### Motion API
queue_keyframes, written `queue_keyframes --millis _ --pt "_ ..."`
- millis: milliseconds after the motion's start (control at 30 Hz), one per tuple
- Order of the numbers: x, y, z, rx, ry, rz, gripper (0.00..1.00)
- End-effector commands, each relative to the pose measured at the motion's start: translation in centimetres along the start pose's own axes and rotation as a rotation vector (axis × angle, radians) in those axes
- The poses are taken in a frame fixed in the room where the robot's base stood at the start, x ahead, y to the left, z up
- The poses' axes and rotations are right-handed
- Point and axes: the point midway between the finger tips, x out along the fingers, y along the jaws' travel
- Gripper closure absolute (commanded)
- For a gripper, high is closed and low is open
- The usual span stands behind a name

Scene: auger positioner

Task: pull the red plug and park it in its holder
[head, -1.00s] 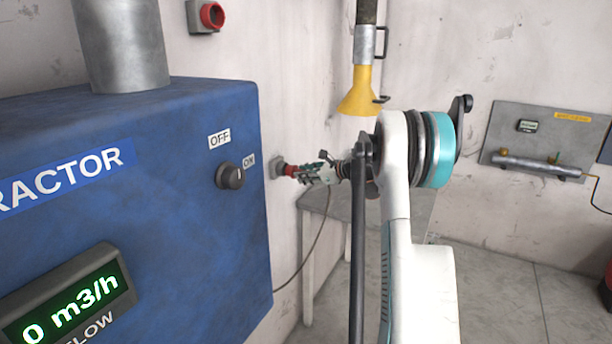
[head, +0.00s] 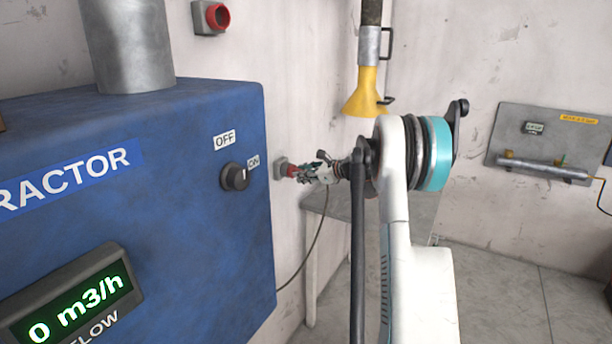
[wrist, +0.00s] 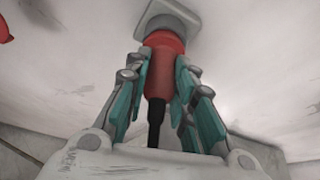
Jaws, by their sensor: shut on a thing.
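The red plug (head: 292,171) sits at the grey wall socket (head: 280,168), just right of the blue extractor cabinet. In the wrist view, the red plug (wrist: 165,72) points up to the socket (wrist: 167,20), and its black cable end points back towards my palm. The plug appears to be still in the socket. My gripper (head: 301,173) is at the plug; its teal fingers (wrist: 163,66) are on both sides of the red body, shut on it. I cannot make out the plug's holder for certain.
The blue cabinet (head: 160,240) with its switch (head: 235,177) stands close on the left. A grey box with a red round part (head: 217,16) is on the wall above. A yellow funnel (head: 367,93) hangs above my arm. A grey table (head: 330,204) is below the gripper.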

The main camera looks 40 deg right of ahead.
Motion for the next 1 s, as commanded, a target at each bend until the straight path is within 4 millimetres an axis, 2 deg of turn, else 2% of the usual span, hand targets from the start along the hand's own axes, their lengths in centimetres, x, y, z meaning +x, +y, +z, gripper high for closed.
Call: queue_keyframes --millis 533,567,633,1000 --pt "1.1 0.0 0.5 0.001 -0.001 -0.001 1.00" --pt "1.1 -0.1 0.5 0.001 0.000 -0.001 0.70" --pt "1.1 0.0 0.5 0.001 0.000 -0.001 0.54" --pt "0.9 0.0 0.4 0.001 0.000 -0.001 0.53"
